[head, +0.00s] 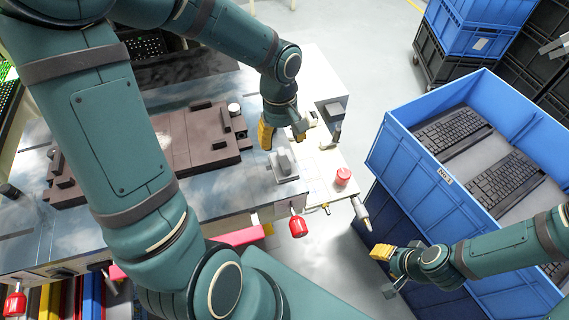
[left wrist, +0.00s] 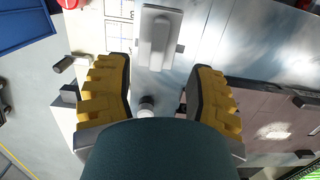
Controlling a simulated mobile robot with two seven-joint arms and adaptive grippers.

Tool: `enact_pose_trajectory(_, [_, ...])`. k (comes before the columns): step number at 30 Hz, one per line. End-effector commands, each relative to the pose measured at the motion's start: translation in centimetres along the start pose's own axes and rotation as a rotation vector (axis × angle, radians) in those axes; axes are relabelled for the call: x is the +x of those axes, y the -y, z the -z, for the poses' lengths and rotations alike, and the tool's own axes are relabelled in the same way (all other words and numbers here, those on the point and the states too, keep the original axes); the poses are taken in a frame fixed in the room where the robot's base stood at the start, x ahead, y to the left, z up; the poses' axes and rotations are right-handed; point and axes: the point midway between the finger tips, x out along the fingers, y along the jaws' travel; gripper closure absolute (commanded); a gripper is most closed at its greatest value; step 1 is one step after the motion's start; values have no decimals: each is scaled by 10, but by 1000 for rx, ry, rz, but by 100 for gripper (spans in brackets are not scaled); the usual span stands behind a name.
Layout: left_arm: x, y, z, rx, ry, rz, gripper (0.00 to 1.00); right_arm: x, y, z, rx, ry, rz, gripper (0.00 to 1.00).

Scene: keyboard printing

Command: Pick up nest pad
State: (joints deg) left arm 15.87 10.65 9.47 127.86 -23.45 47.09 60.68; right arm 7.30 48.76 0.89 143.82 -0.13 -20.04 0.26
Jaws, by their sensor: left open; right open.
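A grey block with a raised upright handle (head: 285,165) sits on the right part of the worktable; I cannot tell for sure that it is the nest pad. It also shows as a pale grey plate with a raised bar (left wrist: 157,38) in the left wrist view, ahead of the fingers. My left gripper (head: 282,132) is open and empty, above and a little behind the block. Its yellow fingers (left wrist: 157,80) are spread wide, with the block beyond their tips. My right gripper (head: 388,268) is open and empty, beside the blue crate, away from the table.
A dark brown fixture (head: 190,150) lies on the shiny metal table. A blue crate (head: 400,155) with several black keyboards stands at the right. Grey floor (head: 330,245) is open between.

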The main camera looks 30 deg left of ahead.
Motion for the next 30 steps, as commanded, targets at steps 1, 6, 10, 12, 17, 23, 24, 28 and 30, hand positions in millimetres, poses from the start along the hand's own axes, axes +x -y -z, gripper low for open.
enact_pose_trajectory(1, [10,0,0,0,2,1,45,4,-1,0,0,-1,0,53])
enact_pose_trajectory(6, [22,0,0,0,0,0,45,6,-2,1,0,-3,0,53])
enact_pose_trajectory(10, [28,0,0,0,1,0,45,8,-3,1,0,-4,0,53])
enact_pose_trajectory(12, [34,0,0,0,2,0,45,10,-4,1,-1,-5,0,53])
enact_pose_trajectory(17, [58,-1,2,0,3,0,45,18,-7,2,-1,-9,0,53])
enact_pose_trajectory(23, [75,-1,1,1,1,-1,45,23,-8,3,-2,-12,-1,53])
enact_pose_trajectory(24, [75,-1,1,1,0,-1,45,22,-8,3,-2,-12,-1,53])
enact_pose_trajectory(28, [74,-1,1,0,0,-1,45,22,-8,3,-2,-12,-1,53])
enact_pose_trajectory(30, [74,-1,1,0,0,-1,60,22,-8,3,-2,-12,-1,53])
